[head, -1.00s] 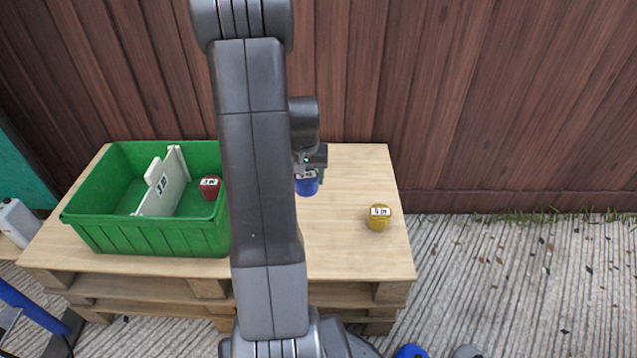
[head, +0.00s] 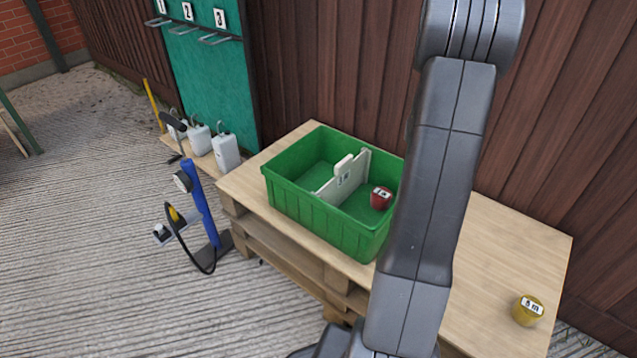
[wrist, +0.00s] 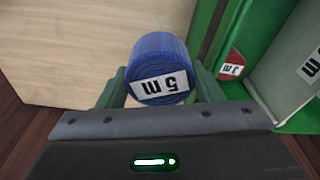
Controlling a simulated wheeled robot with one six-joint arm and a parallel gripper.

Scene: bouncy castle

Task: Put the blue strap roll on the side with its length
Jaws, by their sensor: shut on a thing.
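The blue strap roll (wrist: 158,62) carries a white "5 m" label, upside down in the wrist view. My gripper (wrist: 161,88) is shut on it, a finger on either side. Roll and gripper are hidden behind my arm in the head view. The green crate (head: 305,212) stands on the pallet table. A white divider (head: 326,192) with a length label, too small to read surely, splits it. The left compartment looks empty. A red strap roll (head: 381,198) sits in the right one; it also shows in the wrist view (wrist: 233,58), beside the crate wall and divider.
A yellow roll (head: 528,310), seemingly labelled "5 m", stands near the right end of the table (head: 510,245). Bare tabletop lies between it and the crate. A wooden fence is behind. White canisters (head: 226,152) and a blue pump stand (head: 200,203) are at left.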

